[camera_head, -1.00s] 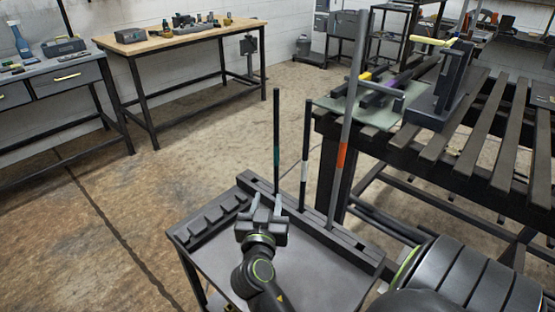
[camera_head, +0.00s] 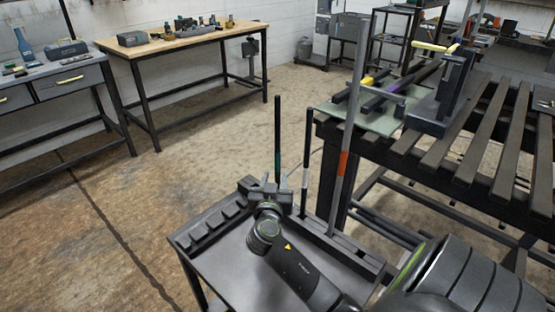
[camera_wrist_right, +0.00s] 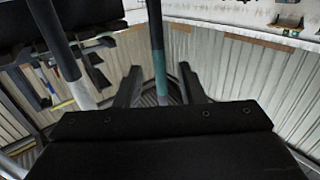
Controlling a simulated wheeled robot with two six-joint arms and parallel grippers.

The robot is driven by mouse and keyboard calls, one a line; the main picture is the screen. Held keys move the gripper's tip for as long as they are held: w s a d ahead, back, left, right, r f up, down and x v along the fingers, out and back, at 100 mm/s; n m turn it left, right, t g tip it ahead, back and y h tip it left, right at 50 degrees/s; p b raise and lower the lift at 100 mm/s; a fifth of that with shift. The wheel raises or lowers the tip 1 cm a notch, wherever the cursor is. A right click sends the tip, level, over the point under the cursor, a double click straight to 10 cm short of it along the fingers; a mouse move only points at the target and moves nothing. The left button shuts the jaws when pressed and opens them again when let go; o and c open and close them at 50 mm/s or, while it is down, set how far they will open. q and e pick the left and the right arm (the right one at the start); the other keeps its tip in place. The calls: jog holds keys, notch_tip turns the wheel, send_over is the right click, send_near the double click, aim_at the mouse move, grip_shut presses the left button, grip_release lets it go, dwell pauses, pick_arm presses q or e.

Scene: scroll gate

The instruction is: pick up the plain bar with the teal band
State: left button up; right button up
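The plain dark bar with the teal band (camera_head: 277,135) stands upright in the rack (camera_head: 335,240) on a small grey cart. My right gripper (camera_head: 274,184) is at the bar's teal band, low on the bar. In the right wrist view the bar (camera_wrist_right: 157,45) stands between the two open fingers (camera_wrist_right: 160,88), with gaps on both sides. The bar's lower end is hidden behind the gripper in the head view. My left gripper is not in view.
A dark bar with a white band (camera_head: 307,150) stands close to the right of my right gripper. A taller grey bar with an orange band (camera_head: 342,163) stands further right. A slatted table (camera_head: 475,150) is at the right. The cart top (camera_head: 222,257) is clear at the front.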

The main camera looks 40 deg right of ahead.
aim_at(277, 167)
jog(key=shift+r+p+x, duration=0.15)
jog(key=shift+p+x, duration=0.25)
jog(key=shift+x, duration=1.1)
jog(key=shift+r+p+x, duration=0.15)
jog(key=shift+p+x, duration=0.2)
jog(key=shift+x, duration=1.15)
jog(key=shift+s, duration=0.1)
grip_shut()
jog(key=shift+r, duration=0.1)
